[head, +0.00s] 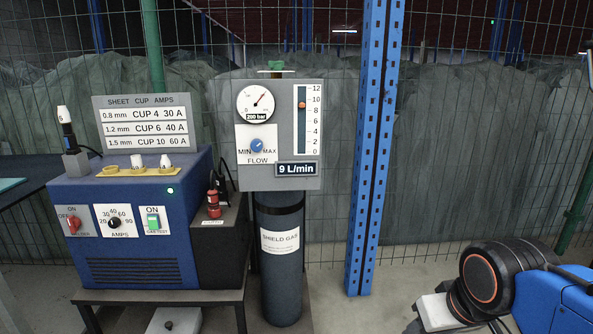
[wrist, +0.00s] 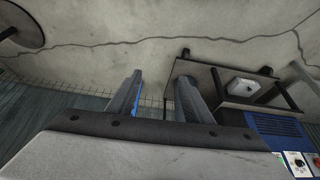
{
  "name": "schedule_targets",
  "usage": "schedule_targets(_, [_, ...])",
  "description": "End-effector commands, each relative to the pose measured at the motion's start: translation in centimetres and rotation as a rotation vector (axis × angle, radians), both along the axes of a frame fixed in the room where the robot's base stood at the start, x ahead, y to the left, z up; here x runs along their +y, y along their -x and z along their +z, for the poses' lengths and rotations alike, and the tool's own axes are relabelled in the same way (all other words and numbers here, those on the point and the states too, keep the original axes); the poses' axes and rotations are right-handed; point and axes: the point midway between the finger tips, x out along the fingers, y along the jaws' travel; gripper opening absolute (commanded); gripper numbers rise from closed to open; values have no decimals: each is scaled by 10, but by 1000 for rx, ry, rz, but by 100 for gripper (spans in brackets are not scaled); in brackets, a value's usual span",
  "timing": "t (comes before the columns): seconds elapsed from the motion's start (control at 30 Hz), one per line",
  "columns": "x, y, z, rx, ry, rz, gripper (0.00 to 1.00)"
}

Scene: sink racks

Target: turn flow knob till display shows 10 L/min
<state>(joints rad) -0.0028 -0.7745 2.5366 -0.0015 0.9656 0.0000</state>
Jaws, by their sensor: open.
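The blue flow knob (head: 257,145) sits on a white plate marked MIN and MAX, on the grey gas panel (head: 228,110) in the head view. Below it to the right, the dark display (head: 297,168) reads 9 L/min. An orange marker (head: 302,104) in the flow tube stands a little above the 8 mark. My gripper (wrist: 160,78) shows in the wrist view as two dark, spread fingers with nothing between them. In the head view, my arm is at the lower right, well away from the knob; the fingertips are not clear there.
A tall blue post (head: 371,150) stands between the panel and my arm. Left of the panel is a blue welding unit (head: 135,238) on a low bench (head: 160,296). The gas cylinder (head: 281,285) stands below the panel. Open floor lies right of the cylinder.

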Motion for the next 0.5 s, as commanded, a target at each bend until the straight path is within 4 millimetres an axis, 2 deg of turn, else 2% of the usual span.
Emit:
schedule_targets(0.27, [-2,-4,2,11,48,48,46])
schedule_targets(0.5, [-14,-34,15,48,306,289,46])
